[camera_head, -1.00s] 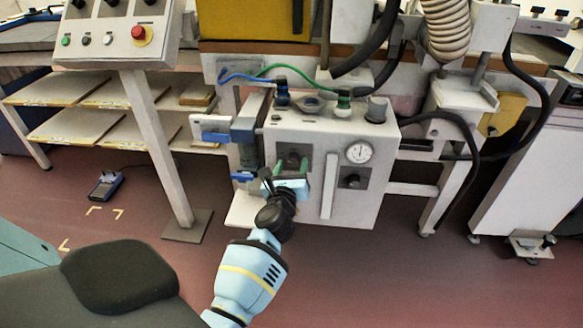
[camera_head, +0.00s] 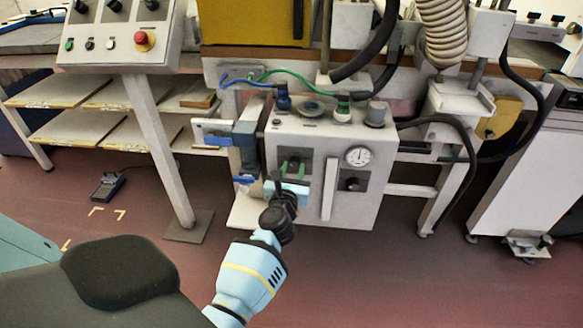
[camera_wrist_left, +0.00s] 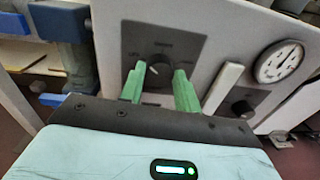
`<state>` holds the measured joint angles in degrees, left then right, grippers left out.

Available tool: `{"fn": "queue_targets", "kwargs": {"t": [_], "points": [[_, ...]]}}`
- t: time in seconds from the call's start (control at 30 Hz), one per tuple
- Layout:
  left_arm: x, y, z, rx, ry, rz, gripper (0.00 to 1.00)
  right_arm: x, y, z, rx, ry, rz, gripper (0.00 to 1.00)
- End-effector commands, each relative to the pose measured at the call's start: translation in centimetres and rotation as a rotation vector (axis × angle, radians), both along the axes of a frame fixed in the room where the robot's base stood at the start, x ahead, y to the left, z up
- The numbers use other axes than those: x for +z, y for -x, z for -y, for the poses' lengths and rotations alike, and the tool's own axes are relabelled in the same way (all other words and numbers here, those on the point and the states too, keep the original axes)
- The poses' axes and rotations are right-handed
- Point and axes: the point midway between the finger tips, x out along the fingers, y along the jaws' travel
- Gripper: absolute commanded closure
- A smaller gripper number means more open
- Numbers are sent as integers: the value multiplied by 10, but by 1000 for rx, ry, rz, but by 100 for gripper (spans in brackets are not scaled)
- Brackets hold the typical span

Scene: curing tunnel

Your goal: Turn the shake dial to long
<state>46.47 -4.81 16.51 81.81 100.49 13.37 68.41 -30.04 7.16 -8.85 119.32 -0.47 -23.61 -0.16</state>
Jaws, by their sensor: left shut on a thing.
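The dial (camera_wrist_left: 160,73) sits on a dark square plate (camera_wrist_left: 187,46) on the front of a pale grey box (camera_head: 313,211). In the left wrist view it is a dark round knob with small pale lettering around it, too blurred to read. My left gripper (camera_head: 294,164) reaches the plate from below. Its two green fingers (camera_wrist_left: 160,70) are shut on the dial, one on each side. The fingers partly cover the dial, so I cannot tell its exact setting. My right gripper is not in view.
To the right are a pale vertical handle (camera_head: 329,188), a round gauge (camera_head: 358,156) and another dark knob (camera_head: 351,184). A blue-handled valve (camera_head: 243,179) stands close on the left. Hoses run above the box. The floor in front is clear.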

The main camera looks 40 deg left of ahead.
Motion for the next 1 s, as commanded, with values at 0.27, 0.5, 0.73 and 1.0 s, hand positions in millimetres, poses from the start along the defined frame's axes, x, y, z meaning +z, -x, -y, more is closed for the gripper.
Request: {"fn": "queue_targets", "kwargs": {"t": [0.27, 0.5, 0.73, 1.0], "points": [[2, -1, 1, -2, -224, -139, 90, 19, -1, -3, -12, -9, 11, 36], [3, -1, 2, -1, -419, -258, 90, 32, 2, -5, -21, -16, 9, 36], [2, -2, 3, -2, -606, -373, 90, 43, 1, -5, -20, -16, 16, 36], [1, -2, 3, -1, -822, -507, 90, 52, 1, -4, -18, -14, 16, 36]]}}
